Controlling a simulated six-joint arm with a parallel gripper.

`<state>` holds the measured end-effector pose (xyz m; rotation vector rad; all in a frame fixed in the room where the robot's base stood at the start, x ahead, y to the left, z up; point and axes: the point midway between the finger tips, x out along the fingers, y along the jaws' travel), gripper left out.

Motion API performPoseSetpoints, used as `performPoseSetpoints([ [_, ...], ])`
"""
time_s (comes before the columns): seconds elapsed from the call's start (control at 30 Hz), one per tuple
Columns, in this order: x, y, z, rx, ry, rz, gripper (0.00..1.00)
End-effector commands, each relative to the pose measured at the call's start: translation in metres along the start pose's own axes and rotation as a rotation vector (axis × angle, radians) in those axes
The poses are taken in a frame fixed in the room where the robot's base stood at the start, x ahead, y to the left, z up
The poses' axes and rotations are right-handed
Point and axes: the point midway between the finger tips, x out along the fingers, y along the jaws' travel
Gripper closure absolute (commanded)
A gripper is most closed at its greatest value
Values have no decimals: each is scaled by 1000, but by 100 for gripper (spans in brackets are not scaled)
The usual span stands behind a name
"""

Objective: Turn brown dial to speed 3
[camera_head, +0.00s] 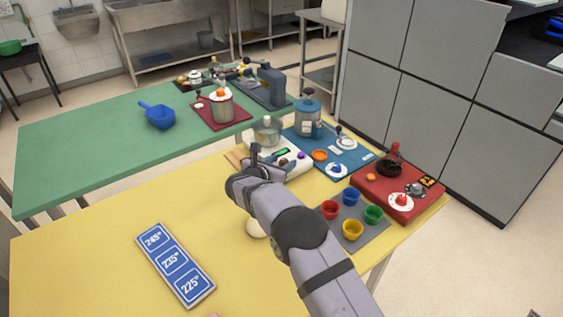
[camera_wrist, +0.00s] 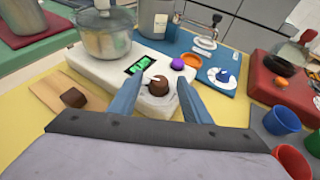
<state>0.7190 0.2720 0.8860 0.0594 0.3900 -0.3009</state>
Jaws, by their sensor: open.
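The brown dial (camera_wrist: 184,97) sits on the front part of a white mixer base (camera_wrist: 87,63), with a light round scale and a pointer mark beside it in the wrist view. A small lit green display (camera_wrist: 140,68) and a purple knob (camera_wrist: 177,62) are next to it. The number at the pointer is too small to read. My gripper (camera_wrist: 168,85) is open, its two blue fingers on either side of the dial in the picture. I cannot tell whether they touch it. In the head view my gripper (camera_head: 262,165) is over the white base (camera_head: 290,165), and my arm hides part of it.
A blue board (camera_head: 345,160) with a grey pot and a red board (camera_head: 410,200) lie behind and to the right. Several coloured cups (camera_head: 352,229) stand on a grey mat. A brown block (camera_wrist: 73,98) lies left of the base. The yellow table is clear at left, except a temperature sign (camera_head: 175,264).

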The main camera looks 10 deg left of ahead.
Motion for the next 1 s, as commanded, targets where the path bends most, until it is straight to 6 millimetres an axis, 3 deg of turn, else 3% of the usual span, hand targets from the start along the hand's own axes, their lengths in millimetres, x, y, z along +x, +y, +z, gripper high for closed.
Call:
performPoseSetpoints([
  [0.13,0,0,0,0,0,0,59],
  [0.3,0,0,0,0,0,0,96],
  [1.0,0,3,3,51,-6,-114,96],
])
